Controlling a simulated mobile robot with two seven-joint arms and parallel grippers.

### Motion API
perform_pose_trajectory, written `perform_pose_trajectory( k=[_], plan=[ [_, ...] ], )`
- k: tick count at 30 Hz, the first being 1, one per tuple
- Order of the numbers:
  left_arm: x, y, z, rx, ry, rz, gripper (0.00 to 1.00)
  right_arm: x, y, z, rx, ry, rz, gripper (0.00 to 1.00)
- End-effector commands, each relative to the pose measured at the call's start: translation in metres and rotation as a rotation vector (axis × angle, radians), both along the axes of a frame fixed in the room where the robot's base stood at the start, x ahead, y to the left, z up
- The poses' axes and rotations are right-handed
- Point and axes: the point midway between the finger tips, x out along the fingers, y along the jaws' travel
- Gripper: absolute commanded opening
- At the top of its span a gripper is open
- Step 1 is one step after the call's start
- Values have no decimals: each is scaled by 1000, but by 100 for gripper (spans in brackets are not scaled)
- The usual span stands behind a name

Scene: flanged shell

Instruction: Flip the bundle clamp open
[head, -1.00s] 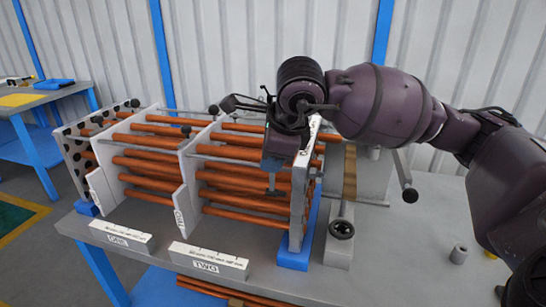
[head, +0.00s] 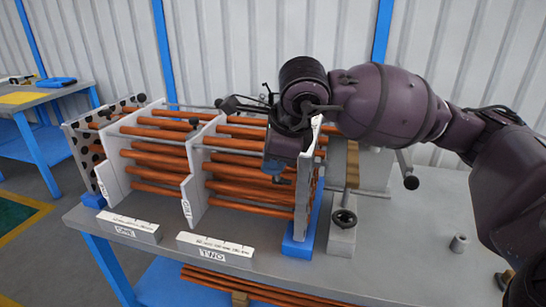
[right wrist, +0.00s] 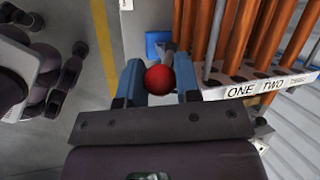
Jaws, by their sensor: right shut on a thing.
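The bundle clamp's red ball knob (right wrist: 159,79) shows in the right wrist view between the two blue fingers of my right gripper (right wrist: 160,84). The fingers are shut on it from both sides. In the head view my right gripper (head: 279,172) points down beside the near right end plate (head: 303,195), in front of the copper tubes (head: 240,170). The knob is hidden there behind the gripper, and the rest of the clamp cannot be made out. My left gripper is not in view.
White support plates (head: 193,180) hold the tube bundle on the grey bench (head: 265,255). Label blocks ONE (head: 134,228) and TWO (head: 215,249) stand at the front edge. A fixture with a dark round knob (head: 344,218) stands right of the end plate. The bench's right side is mostly clear.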

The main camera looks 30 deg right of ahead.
Motion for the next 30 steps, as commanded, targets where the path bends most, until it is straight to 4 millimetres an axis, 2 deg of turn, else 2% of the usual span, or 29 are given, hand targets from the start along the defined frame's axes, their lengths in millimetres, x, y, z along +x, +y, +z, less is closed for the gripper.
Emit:
perform_pose_trajectory(
  k=[7, 8, 12, 23, 30],
  plan=[
    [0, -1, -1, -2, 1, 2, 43, -2, 2, -4, 3, 11, 6, 0],
    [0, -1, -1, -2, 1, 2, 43, -2, 2, -4, 3, 11, 6, 34],
    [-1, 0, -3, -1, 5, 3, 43, -1, 2, -4, 3, 9, 5, 55],
    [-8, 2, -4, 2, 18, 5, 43, -2, 1, 3, 1, 2, 3, 56],
    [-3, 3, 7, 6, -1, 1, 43, -17, 0, 37, 0, -4, 4, 56]
  ],
)
